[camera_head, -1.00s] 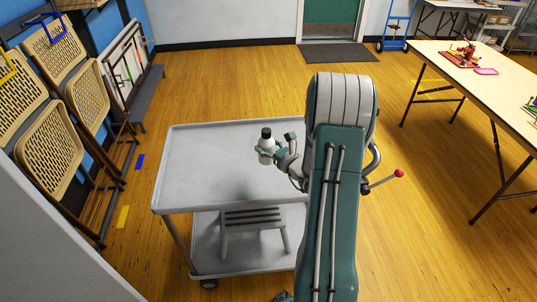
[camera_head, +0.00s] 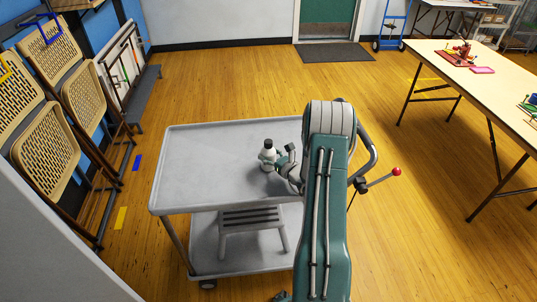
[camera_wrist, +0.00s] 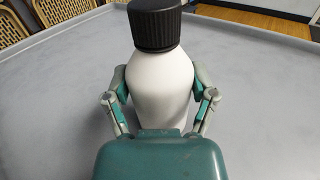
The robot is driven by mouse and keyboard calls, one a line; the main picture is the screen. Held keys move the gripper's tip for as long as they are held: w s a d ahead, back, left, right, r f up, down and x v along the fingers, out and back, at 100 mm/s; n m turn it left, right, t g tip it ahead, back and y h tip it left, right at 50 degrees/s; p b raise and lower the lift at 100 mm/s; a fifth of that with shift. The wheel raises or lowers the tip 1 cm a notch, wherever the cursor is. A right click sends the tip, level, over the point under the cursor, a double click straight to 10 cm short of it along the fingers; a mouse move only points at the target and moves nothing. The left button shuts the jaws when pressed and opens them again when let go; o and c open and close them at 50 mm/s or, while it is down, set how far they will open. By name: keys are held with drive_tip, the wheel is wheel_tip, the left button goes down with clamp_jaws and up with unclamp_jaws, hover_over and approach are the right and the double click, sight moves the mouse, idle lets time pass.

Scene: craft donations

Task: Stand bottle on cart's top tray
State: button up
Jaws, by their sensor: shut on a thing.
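The white bottle (camera_head: 266,155) with a black cap is upright at the cart's top tray (camera_head: 205,160), right of the tray's middle. My gripper (camera_head: 275,160) is shut on its body from the right. In the wrist view the bottle (camera_wrist: 160,95) fills the middle, with the fingers of my gripper (camera_wrist: 160,100) on both sides of it. The bottle's base is hidden behind the gripper's palm in the wrist view, and I cannot tell for sure whether it touches the tray.
The rest of the grey top tray is bare. A stool (camera_head: 252,218) stands on the cart's lower shelf. Folding chairs (camera_head: 50,150) lean along the left wall. A long table (camera_head: 490,90) with craft items is at the right. Wooden floor lies open behind the cart.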

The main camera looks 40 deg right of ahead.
drive_tip(key=o, duration=1.2)
drive_tip(key=s, duration=1.2)
drive_tip(key=shift+d, duration=0.4)
drive_tip(key=w+a+r+n+g+y, duration=0.2)
drive_tip(key=a+r+n+g+y, duration=0.3)
drive_tip(key=a, duration=0.4)
drive_tip(key=w+a+r+n+g+y, duration=0.1)
drive_tip(key=a+r+n+g+y, duration=0.1)
drive_tip(key=a+r+n+y, duration=0.5)
drive_tip(key=s+a+r+n+g+h, duration=0.25)
drive_tip(key=a+n+g, duration=0.2)
drive_tip(key=a, duration=0.25)
drive_tip(key=s+a+r+n+g+h, duration=0.1)
drive_tip(key=s+a+r+n+g, duration=0.3)
drive_tip(key=a, duration=0.3)
drive_tip(key=s+a+r+n+t+h, duration=0.3)
drive_tip(key=s+r+n+h, duration=0.4)
drive_tip(key=s+n, duration=0.5)
drive_tip(key=n+h, duration=0.2)
drive_tip(key=shift+r+n+h, duration=0.3)
drive_tip(key=shift+n+h, duration=0.05)
